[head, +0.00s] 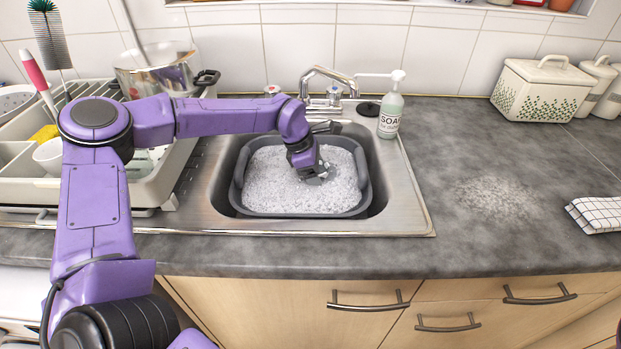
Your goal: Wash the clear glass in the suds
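My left gripper (316,176) reaches down into the suds (275,185) that fill a grey basin (238,190) in the sink. Its fingertips are at or in the foam, so I cannot tell whether it is open or shut, or whether it holds anything. I cannot make out the clear glass; the foam or the gripper may hide it. My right gripper is not in view.
A dish rack (150,196) with dishes and a steel pot (155,68) stand left of the sink. The tap (328,85) and a soap bottle (391,108) are behind it. A checked cloth (598,212) lies at right. The counter between is mostly clear.

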